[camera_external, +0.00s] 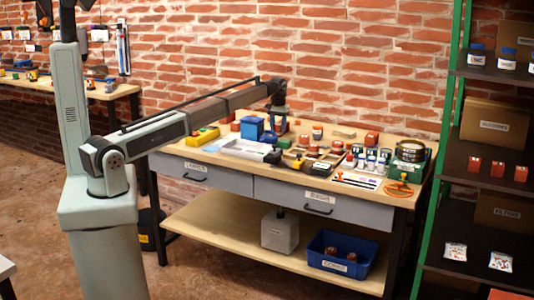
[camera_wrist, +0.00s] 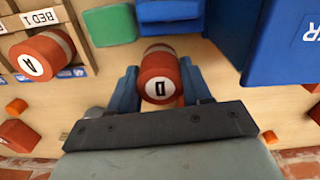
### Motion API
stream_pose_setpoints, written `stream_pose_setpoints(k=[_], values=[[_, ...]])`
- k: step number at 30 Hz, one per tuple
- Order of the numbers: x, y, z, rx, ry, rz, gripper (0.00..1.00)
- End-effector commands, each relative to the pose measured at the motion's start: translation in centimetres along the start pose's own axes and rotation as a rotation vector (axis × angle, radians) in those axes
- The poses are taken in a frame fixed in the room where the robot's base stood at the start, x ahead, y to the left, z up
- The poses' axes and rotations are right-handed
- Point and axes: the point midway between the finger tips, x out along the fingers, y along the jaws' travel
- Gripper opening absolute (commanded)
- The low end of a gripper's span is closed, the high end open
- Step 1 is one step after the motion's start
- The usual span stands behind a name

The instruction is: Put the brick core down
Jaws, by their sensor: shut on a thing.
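A red-brown cylindrical brick core with a pale band and a white label "D" (camera_wrist: 158,78) sits between the blue fingers of my gripper (camera_wrist: 160,74) in the wrist view. The gripper is shut on it. In the external view my gripper (camera_external: 278,121) is over the back of the workbench (camera_external: 218,141), beside a blue bin; the core is too small to make out there. Whether the core touches the bench is unclear. A similar core labelled "A" (camera_wrist: 38,62) lies at a wooden rack marked "BED 1" (camera_wrist: 72,30) at the left of the wrist view.
A large blue bin (camera_wrist: 283,48) stands close at right in the wrist view. A green block (camera_wrist: 110,25) and a blue block (camera_wrist: 169,10) lie above the core. Small orange pieces (camera_wrist: 17,105) are scattered around. The bench front holds several jars and tools; a shelf (camera_external: 488,146) stands right.

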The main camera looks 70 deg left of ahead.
Motion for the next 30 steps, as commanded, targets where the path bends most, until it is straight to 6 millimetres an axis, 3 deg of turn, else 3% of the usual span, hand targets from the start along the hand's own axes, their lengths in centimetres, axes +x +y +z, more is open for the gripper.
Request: stream_pose_setpoints(k=[7, 20, 21, 28, 30], values=[[2.9, 0.0, 0.0, 0.000, -0.001, 0.000, 0.12], [3.4, 0.0, 0.0, 0.000, 0.000, 0.000, 0.12], [3.4, 0.0, 0.0, 0.000, 0.000, 0.000, 0.51], [3.4, 0.0, 0.0, 0.000, 0.000, 0.000, 0.73], [3.4, 0.0, 0.0, 0.000, 0.000, 0.000, 0.74]])
